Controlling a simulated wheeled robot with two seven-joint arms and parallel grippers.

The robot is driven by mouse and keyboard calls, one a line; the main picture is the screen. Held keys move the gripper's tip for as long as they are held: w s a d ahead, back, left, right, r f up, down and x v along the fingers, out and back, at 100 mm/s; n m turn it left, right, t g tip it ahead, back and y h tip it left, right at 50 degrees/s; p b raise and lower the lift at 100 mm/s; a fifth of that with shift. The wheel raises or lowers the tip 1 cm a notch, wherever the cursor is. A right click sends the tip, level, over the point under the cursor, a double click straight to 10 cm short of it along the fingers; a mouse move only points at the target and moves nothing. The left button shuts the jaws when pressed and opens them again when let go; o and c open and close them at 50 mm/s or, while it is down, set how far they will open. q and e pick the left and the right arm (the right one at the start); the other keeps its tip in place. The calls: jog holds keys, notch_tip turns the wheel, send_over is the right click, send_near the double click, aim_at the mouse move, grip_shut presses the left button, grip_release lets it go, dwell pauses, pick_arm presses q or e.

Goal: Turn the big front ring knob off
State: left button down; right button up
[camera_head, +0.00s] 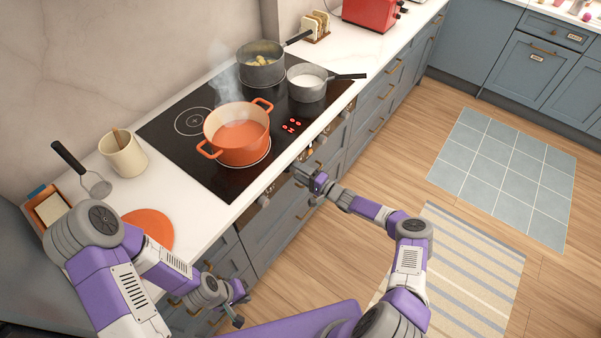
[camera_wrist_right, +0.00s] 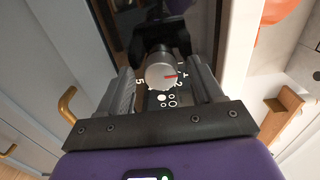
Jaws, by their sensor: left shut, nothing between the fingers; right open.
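A round silver knob (camera_wrist_right: 160,74) with a red mark sits between the open fingers of my right gripper (camera_wrist_right: 165,85) in the right wrist view. The red mark points right, near the printed 1 and 2; a 5 is on the left. Beside the knob is a diagram of small circles, one filled white. In the head view my right gripper (camera_head: 303,178) is at the oven front and hides this knob. An orange pot (camera_head: 243,151) with reddish liquid stands on the front ring. My left gripper (camera_head: 237,302) is shut and empty by the lower drawers.
The black hob (camera_head: 182,150) shows red lit digits (camera_head: 291,125). A steaming grey pot (camera_head: 262,72) and a pan of white liquid (camera_head: 306,92) stand behind. An orange lid or disc (camera_head: 150,228), a beige crock (camera_head: 122,153) and a ladle (camera_head: 96,184) are on the counter.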

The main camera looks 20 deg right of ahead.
jog(key=p+v, duration=0.1)
jog(key=v, duration=0.6)
jog(key=shift+s+d, duration=0.15)
jog(key=shift+s, duration=0.1)
dwell(0.3)
